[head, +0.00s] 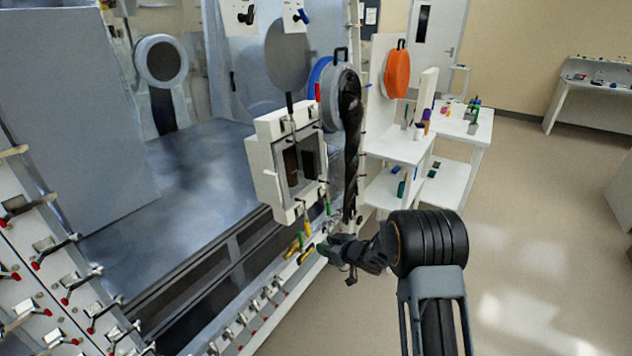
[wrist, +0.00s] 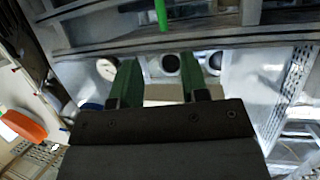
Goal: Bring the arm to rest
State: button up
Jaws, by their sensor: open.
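My arm reaches out from the lower right in the head view, with my gripper (head: 332,247) at its far end, close to the front of the glovebox row. In the wrist view the two green fingers of my gripper (wrist: 160,85) stand apart with nothing held between them. A white box-shaped unit with a framed opening (head: 288,160) is just above and to the left of my gripper in the head view. Whether the gripper touches anything there cannot be told.
A black hanging glove (head: 350,140) is above my gripper. Red-tipped latches (head: 66,290) line the panel at left. A white side table (head: 400,147) with small items stands behind, near an orange round cover (head: 397,72). The floor (head: 540,220) at right is clear.

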jog(key=s+d+f+m+g+h, duration=0.25)
jog(key=d+f+h, duration=0.25)
jog(key=d+h, duration=0.25)
jog(key=s+d+r+m+g+h, duration=0.3)
jog(key=s+d+r, duration=0.2)
jog(key=s, duration=0.4)
jog(key=s+a+r+m+g+y+p, duration=0.1)
jog(key=s+a+r+m+p, duration=0.1)
jog(key=s+r, duration=1.5)
jog(key=s+a+m, duration=0.1)
jog(key=s, duration=0.2)
jog(key=shift+s+r+p, duration=0.15)
jog(key=shift+r+p, duration=0.15)
jog(key=shift+r, duration=0.1)
